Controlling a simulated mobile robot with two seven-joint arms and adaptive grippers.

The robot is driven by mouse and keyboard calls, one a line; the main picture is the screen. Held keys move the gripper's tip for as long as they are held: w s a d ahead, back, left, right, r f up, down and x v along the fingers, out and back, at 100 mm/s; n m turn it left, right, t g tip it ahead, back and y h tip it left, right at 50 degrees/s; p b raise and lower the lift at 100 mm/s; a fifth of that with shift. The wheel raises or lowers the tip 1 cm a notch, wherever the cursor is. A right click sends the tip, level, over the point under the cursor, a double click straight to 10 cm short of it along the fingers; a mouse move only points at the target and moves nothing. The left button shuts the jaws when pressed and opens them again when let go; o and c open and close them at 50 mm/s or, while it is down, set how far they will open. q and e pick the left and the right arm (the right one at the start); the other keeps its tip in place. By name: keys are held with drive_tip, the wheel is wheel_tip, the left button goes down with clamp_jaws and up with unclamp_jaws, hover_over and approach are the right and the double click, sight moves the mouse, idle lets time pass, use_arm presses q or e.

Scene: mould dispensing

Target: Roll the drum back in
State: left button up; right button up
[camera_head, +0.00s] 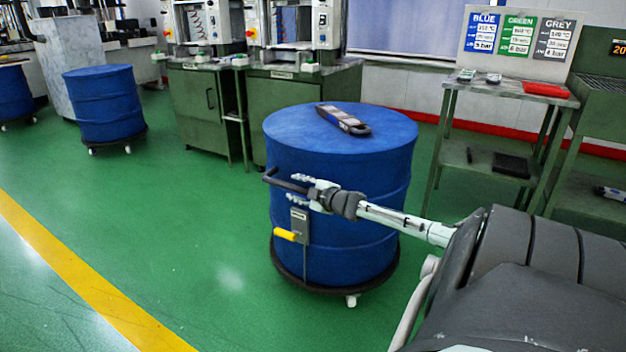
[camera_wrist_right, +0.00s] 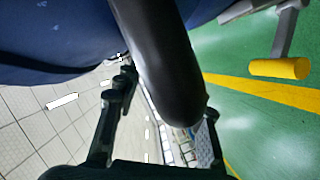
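The blue drum (camera_head: 338,165) stands upright on a dark wheeled base (camera_head: 350,300). A black handle (camera_head: 284,182) is on its near left side, above a grey box with a yellow lever (camera_head: 285,235). My right gripper (camera_head: 306,191) is at this handle, its arm coming from the right. In the right wrist view the handle (camera_wrist_right: 172,65) runs between the two fingers (camera_wrist_right: 170,97), with little or no gap showing; I cannot tell whether they press on it. The drum's blue side fills the upper left there, and the yellow lever (camera_wrist_right: 279,68) is at right. My left gripper is out of view.
A dark hand-held device (camera_head: 343,120) lies on the drum lid. Green cabinets (camera_head: 205,112) stand behind it, and a metal table (camera_head: 480,92) stands to the right. Another blue drum (camera_head: 104,105) is at back left. The green floor on the left is clear, with a yellow line (camera_head: 90,270).

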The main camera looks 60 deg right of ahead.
drive_tip(key=v, duration=1)
drive_tip(key=shift+r, duration=0.2)
idle(0.3)
